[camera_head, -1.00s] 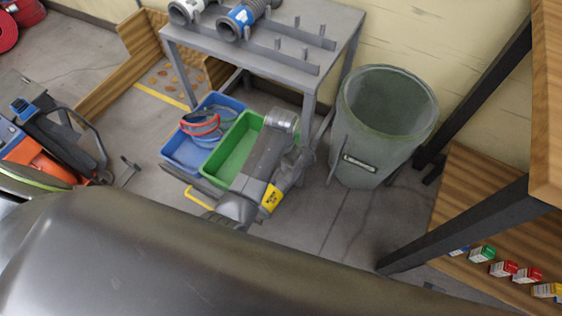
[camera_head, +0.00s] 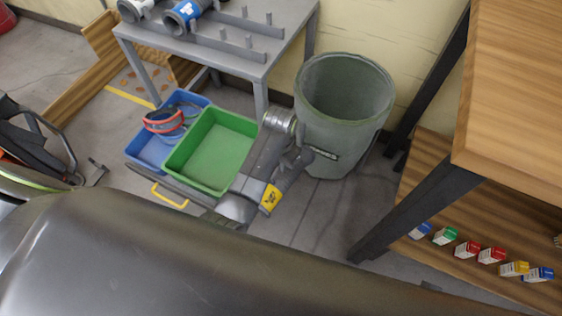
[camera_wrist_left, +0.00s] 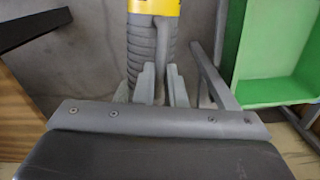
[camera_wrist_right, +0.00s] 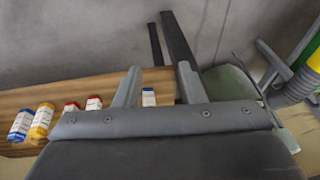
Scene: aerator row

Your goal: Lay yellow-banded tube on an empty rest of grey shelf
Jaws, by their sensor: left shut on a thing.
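The yellow-banded tube (camera_head: 270,198) is a grey ribbed hose with a yellow band, held in the air at a slant in the head view. My left gripper (camera_wrist_left: 162,88) is shut on it; in its wrist view the ribbed hose and yellow band (camera_wrist_left: 154,6) show beyond the fingers. The grey shelf (camera_head: 215,45) stands at the upper left of the head view, beyond the tube. A blue-banded tube (camera_head: 183,16) and a white-ended tube (camera_head: 134,9) lie at its left; the upright pegs at its right hold nothing. My right gripper (camera_wrist_right: 160,85) is open and empty.
A grey-green bin (camera_head: 345,110) stands right of the shelf, behind the tube. A green crate (camera_head: 213,182) and a blue crate (camera_head: 150,155) sit on the floor before the shelf. A wooden rack (camera_head: 520,90) with several small boxes is at the right.

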